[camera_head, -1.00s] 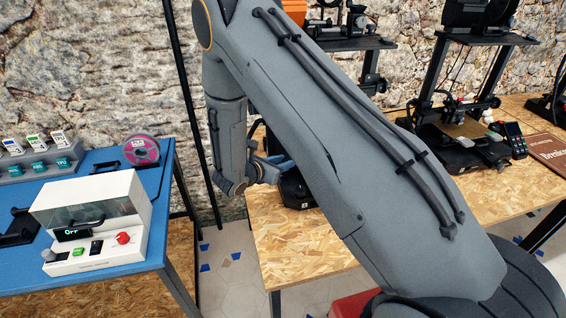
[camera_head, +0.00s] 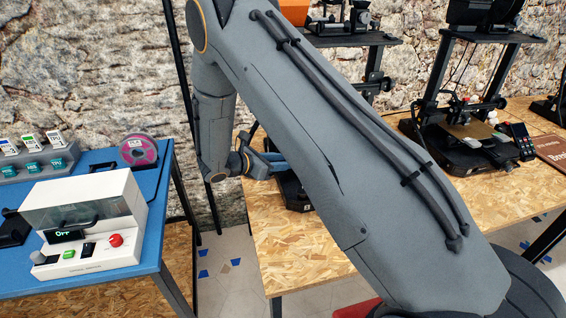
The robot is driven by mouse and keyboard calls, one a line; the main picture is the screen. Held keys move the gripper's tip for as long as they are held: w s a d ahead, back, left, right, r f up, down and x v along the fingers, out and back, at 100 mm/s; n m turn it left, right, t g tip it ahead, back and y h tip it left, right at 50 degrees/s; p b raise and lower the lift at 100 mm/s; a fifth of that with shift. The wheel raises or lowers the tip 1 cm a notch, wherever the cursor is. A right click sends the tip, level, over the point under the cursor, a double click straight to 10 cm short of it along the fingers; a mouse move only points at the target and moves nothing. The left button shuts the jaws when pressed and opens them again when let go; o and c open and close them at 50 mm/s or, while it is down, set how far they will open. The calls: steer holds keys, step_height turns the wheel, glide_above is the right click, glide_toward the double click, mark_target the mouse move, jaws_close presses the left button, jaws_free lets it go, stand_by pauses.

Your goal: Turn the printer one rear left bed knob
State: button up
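A black printer (camera_head: 293,193) stands on the wooden table, mostly hidden behind my large grey arm. No bed knob can be made out there, and the rear left corner is hidden. My gripper (camera_head: 276,163) is at the left end of this printer, low over the table, and partly covered by the arm. Its fingertips cannot be seen clearly, so whether it touches anything is unclear.
Another black printer (camera_head: 460,150) with a tan bed stands on the wooden table (camera_head: 290,250) at right. A blue table (camera_head: 150,200) at left bears a white boxy machine (camera_head: 90,225), a filament spool (camera_head: 138,150) and a grey rack. A gap with tiled floor separates the tables.

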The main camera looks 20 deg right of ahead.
steer(key=b+v, duration=0.2)
steer(key=v, duration=0.6)
steer(key=shift+d, duration=0.1)
stand_by(0.3)
steer(key=s+d+r+m+g+y, duration=0.2)
steer(key=s+m+y, duration=0.4)
steer(key=s+m, duration=0.5)
steer(key=s+d+r+m+g+y, duration=0.2)
steer(key=s+d+r+m+y, duration=0.2)
steer(key=s+m, duration=0.7)
steer(key=s+y, duration=0.2)
steer(key=s, duration=0.1)
steer(key=shift+s+d+y, duration=0.3)
steer(key=shift+d, duration=0.1)
steer(key=shift+c, duration=0.7)
